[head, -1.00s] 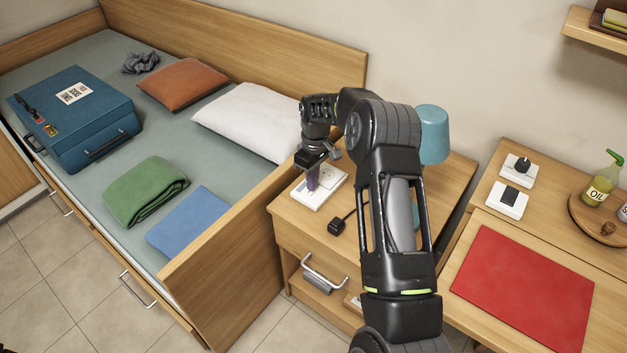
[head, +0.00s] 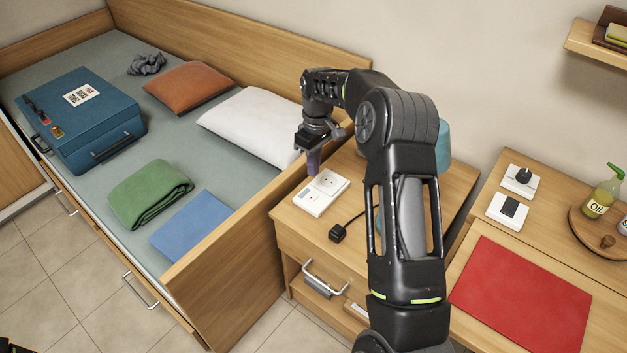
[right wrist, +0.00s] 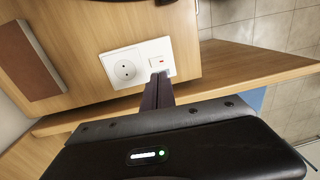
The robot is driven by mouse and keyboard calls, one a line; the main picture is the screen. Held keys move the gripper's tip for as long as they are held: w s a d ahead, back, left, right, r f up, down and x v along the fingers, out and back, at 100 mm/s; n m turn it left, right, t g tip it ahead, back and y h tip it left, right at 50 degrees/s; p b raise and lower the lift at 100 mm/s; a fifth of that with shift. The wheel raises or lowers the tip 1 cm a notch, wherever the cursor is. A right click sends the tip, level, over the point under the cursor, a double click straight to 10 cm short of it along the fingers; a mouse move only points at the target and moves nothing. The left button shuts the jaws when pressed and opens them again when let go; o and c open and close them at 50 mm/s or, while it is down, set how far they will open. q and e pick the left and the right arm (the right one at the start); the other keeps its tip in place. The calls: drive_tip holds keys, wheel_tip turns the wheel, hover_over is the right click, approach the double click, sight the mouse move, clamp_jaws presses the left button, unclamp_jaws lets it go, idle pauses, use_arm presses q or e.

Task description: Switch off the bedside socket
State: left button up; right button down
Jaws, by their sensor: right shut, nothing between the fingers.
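The bedside socket (head: 334,186) is a white plate on top of the wooden bedside table. It has a round outlet and, on its front-left half, a small switch (head: 312,198). In the right wrist view the outlet (right wrist: 125,70) has nothing plugged in, and the switch (right wrist: 158,61) shows a small reddish mark. I cannot tell which way the switch is set. My right gripper (head: 313,170) is shut and empty, pointing down, just above and behind the plate's left side. Its fingers (right wrist: 158,78) partly cover the switch area in the wrist view.
A black plug (head: 337,233) with a cord lies on the table in front of the socket. A teal lamp (head: 443,145) is partly hidden behind my right arm. The bed's wooden side panel (head: 235,245) borders the table. Other white plates (head: 508,210) sit on the right-hand desk.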

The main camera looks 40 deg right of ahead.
drive_tip(key=r, duration=0.5)
drive_tip(key=shift+d, duration=0.25)
drive_tip(key=shift+f, duration=0.1)
drive_tip(key=shift+y, duration=0.5)
drive_tip(key=a+f, duration=0.6)
drive_tip(key=f, duration=0.1)
drive_tip(key=a+f, duration=0.3)
drive_tip(key=shift+s+a+f+p, duration=0.3)
drive_tip(key=shift+s+f+p, duration=0.05)
drive_tip(key=shift+s, duration=0.05)
drive_tip(key=s+a+f+m+y+p, duration=0.1)
drive_tip(key=s+a+f, duration=0.6)
drive_tip(key=a, duration=0.2)
drive_tip(key=s+a+f+m+y, duration=0.1)
drive_tip(key=s+a+f+m, duration=0.1)
drive_tip(key=s+a+f, duration=0.6)
drive_tip(key=s+a+m, duration=0.1)
drive_tip(key=s+a, duration=0.3)
drive_tip(key=s, duration=0.2)
drive_tip(key=s+a+r+m+t, duration=0.1)
drive_tip(key=s+a, duration=0.3)
drive_tip(key=s, duration=0.3)
drive_tip(key=shift+a+p, duration=0.15)
drive_tip(key=shift+p, duration=0.15)
drive_tip(key=shift+s+r, duration=0.1)
